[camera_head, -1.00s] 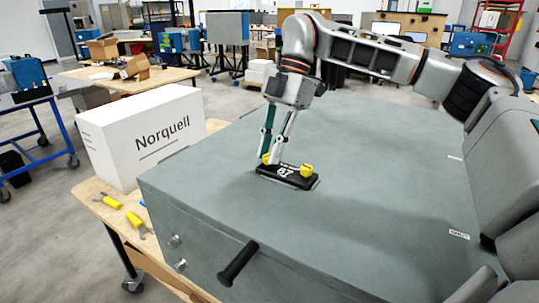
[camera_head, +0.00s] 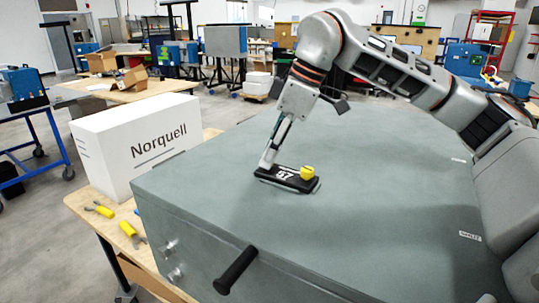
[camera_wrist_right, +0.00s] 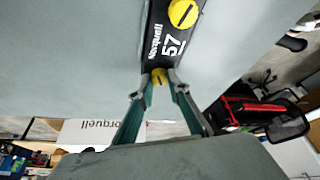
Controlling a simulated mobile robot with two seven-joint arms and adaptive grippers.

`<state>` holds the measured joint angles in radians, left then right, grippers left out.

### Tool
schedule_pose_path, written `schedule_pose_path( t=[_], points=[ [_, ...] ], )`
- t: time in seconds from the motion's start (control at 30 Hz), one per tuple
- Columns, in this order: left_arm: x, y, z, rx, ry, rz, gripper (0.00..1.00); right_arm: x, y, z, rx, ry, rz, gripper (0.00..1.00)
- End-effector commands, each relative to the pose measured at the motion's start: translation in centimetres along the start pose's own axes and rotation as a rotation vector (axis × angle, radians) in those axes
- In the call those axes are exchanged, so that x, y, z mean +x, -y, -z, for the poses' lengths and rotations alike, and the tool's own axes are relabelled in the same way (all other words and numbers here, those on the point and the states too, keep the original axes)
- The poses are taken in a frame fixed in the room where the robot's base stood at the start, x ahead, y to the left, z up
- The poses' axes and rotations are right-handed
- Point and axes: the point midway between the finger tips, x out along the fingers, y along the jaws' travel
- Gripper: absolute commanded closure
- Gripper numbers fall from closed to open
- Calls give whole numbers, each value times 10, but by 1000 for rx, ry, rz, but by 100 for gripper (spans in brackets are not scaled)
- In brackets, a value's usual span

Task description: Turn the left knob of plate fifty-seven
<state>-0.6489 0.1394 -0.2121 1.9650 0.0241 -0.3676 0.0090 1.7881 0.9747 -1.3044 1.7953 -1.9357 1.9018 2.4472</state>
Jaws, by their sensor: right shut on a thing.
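Plate fifty-seven (camera_head: 268,174) is a black plate with white "57" lettering on top of the grey analyser housing (camera_head: 380,220). It also shows in the right wrist view (camera_wrist_right: 157,38). Its right knob (camera_head: 307,172), yellow and round, stands free; in the wrist view this knob (camera_wrist_right: 183,13) has a dark slot. My right gripper (camera_head: 266,162) comes down over the plate's left end and hides the left knob in the head view. In the wrist view the yellow left knob (camera_wrist_right: 159,76) sits between the fingertips of my right gripper (camera_wrist_right: 160,82), which is shut on it. My left gripper is out of view.
A white "Norquell" box (camera_head: 140,145) stands left of the housing on a wooden bench. Yellow-handled tools (camera_head: 128,229) lie on the bench. A black handle (camera_head: 236,269) sticks out of the housing's front. The housing top around the plate is clear.

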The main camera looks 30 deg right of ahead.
Motion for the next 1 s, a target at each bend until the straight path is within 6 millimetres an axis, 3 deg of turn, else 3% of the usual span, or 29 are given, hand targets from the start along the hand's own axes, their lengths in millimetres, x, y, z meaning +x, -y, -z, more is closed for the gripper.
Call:
schedule_pose_path(
  t=[0.33, 0.83, 0.87, 0.9, 1.0],
  points=[
    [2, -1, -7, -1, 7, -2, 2, -3, 1, 2, 107, -6, -48, 100],
    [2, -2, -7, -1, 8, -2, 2, -3, 1, 2, 119, -6, -54, 100],
    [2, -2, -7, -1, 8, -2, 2, -3, 1, 2, 119, -6, -54, 78],
    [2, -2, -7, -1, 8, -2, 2, -3, 1, 2, 119, -6, -54, 68],
    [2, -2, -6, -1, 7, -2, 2, -2, 1, 2, 120, -4, -53, 66]
  ],
)
